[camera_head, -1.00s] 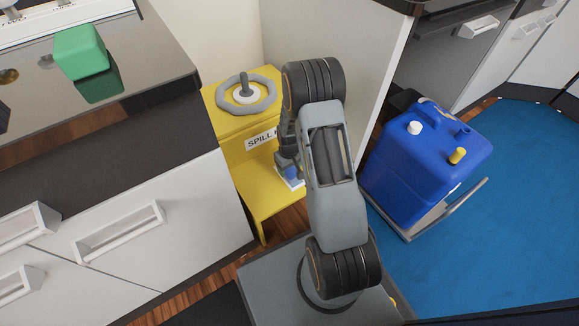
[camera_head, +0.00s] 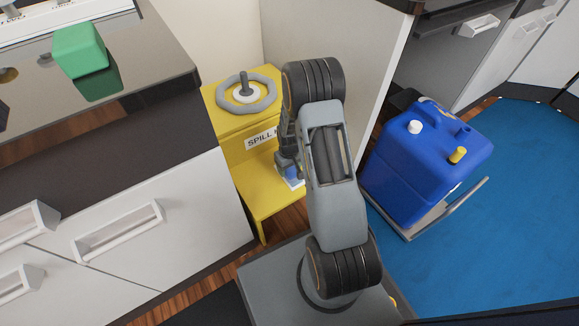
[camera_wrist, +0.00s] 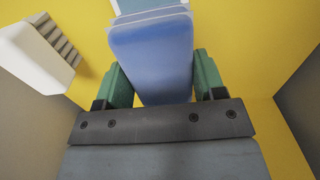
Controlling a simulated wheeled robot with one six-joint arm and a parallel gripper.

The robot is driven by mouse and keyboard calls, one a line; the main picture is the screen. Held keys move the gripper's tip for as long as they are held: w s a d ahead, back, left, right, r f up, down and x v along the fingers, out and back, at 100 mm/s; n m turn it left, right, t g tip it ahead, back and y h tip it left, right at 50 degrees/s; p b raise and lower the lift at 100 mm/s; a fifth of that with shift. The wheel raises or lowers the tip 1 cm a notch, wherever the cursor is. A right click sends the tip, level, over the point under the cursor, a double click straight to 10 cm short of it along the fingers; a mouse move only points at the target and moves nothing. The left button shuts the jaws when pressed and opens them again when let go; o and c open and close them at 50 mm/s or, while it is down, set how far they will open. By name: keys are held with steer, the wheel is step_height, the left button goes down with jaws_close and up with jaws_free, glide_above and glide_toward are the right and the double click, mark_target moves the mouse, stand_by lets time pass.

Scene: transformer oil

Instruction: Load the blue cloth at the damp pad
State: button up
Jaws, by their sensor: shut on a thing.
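My gripper (camera_wrist: 158,70) is shut on the blue cloth (camera_wrist: 152,50), which lies as a smooth folded block between its two green fingers in the wrist view. Past the cloth's far end, a pale edge and a light teal strip (camera_wrist: 145,4) show at the top; I cannot tell whether this is the damp pad. In the head view, my gripper (camera_head: 288,168) is low at the yellow spill stand, mostly hidden by my arm. A small white and blue patch (camera_head: 295,182) shows beside it. Contact between cloth and pad cannot be made out.
The yellow spill stand (camera_head: 262,205) has a grey ring (camera_head: 247,93) on top. A white ridged object (camera_wrist: 38,52) is left of my gripper. A blue jug (camera_head: 425,165) stands at right on a tray. A green block (camera_head: 80,50) sits on the left counter.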

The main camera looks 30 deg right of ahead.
stand_by(0.4)
steer(key=shift+r+p, duration=2.75)
steer(key=shift+r, duration=0.7)
